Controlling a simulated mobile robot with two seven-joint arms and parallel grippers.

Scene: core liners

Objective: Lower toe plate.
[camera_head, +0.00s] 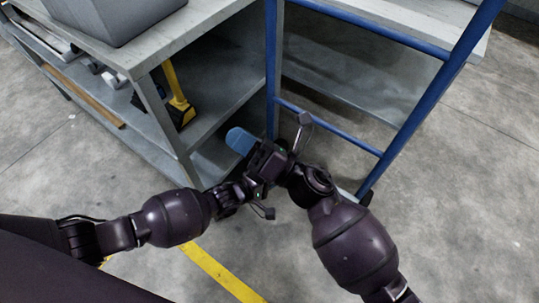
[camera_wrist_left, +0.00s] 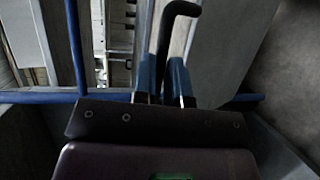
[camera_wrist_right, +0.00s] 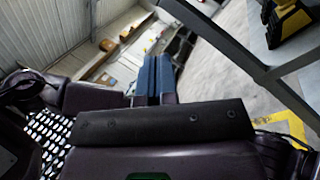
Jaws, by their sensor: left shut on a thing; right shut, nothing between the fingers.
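A blue tubular frame (camera_head: 418,112) stands upright at the right of the bench in the head view; its rail also crosses the left wrist view (camera_wrist_left: 40,98). I cannot make out a toe plate for certain; the frame's foot is partly behind my right arm. My left gripper (camera_wrist_left: 163,88) is shut on a dark bar with a hooked end (camera_wrist_left: 180,10), which rises between its blue fingers. In the head view its fingertips are hidden around the crossed wrists. My right gripper (camera_head: 240,140) is shut and empty, just left of the frame's left post; its blue fingers touch each other in the right wrist view (camera_wrist_right: 154,75).
A grey workbench (camera_head: 205,30) with lower shelves stands at the upper left, carrying a grey bin (camera_head: 115,15). A yellow and black tool (camera_head: 178,100) is on its lower shelf. A pale board (camera_head: 430,25) shows behind the frame. Concrete floor is free at the right.

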